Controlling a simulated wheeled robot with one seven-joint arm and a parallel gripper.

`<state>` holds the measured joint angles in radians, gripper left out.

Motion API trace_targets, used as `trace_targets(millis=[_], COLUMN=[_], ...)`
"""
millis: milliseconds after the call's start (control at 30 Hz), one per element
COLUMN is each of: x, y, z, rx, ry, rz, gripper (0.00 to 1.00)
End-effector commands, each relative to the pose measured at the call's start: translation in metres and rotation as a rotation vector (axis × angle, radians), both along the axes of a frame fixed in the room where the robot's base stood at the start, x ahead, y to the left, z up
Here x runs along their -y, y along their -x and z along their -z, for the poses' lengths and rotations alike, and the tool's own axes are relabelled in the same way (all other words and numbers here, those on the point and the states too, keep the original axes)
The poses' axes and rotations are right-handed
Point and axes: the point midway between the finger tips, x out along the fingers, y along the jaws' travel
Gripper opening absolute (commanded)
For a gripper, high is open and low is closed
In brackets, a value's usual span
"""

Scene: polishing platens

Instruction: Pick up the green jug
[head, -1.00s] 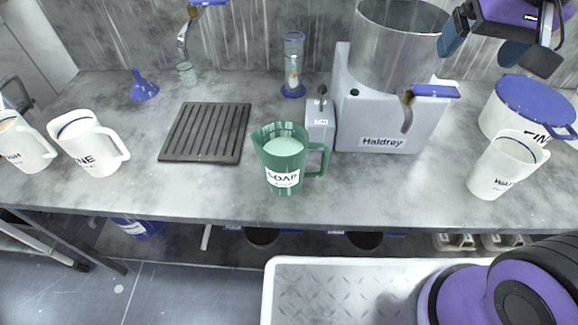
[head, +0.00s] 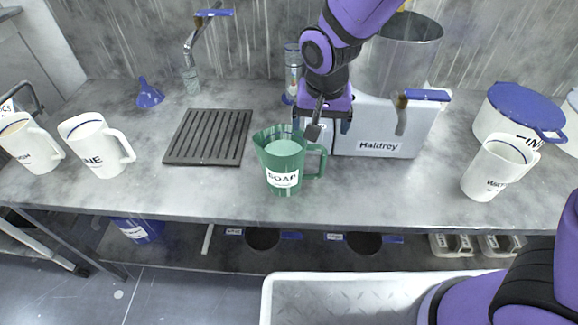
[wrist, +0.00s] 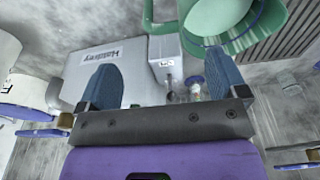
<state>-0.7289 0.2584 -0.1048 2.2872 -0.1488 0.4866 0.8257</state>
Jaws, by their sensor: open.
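The green jug (head: 284,167) stands upright near the front of the grey bench, with a white SOAP label facing front and pale liquid inside. Its handle (head: 320,163) points right. My gripper (head: 321,124) is open and empty, above and behind the handle, in front of the grey machine. In the wrist view the open fingers (wrist: 164,78) are spread, with the jug (wrist: 207,18) at the top of the picture, partly cut off. The handle (wrist: 148,16) shows there, ahead of the gap between the fingers. I see no contact between fingers and jug.
The grey Haldrey machine (head: 374,138) stands close behind and right of the jug. A slotted dark mat (head: 207,137) lies left. White jugs stand at left (head: 97,150) and right (head: 493,170). A white pot (head: 497,118) is at back right. Bench front is clear around the jug.

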Motion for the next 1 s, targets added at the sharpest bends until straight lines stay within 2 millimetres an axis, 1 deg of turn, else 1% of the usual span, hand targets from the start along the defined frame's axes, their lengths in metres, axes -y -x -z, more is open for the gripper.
trace_targets(millis=[300, 567, 667, 800, 900, 1000], x=[0.001, 0.001, 0.0, -0.001, -0.001, -0.001], y=[-0.006, -0.008, -0.009, -0.011, -0.013, -0.014], z=[0.042, 0.057, 0.067, 0.086, 0.097, 0.102], rx=[-0.002, -0.001, -0.002, -0.003, -0.002, 0.0], ry=[0.003, 0.002, 0.003, 0.003, 0.002, 0.0], rz=[0.0, 0.0, -0.001, 0.0, 0.001, 0.0], gripper=[0.91, 0.91, 0.91, 0.91, 0.91, 0.91])
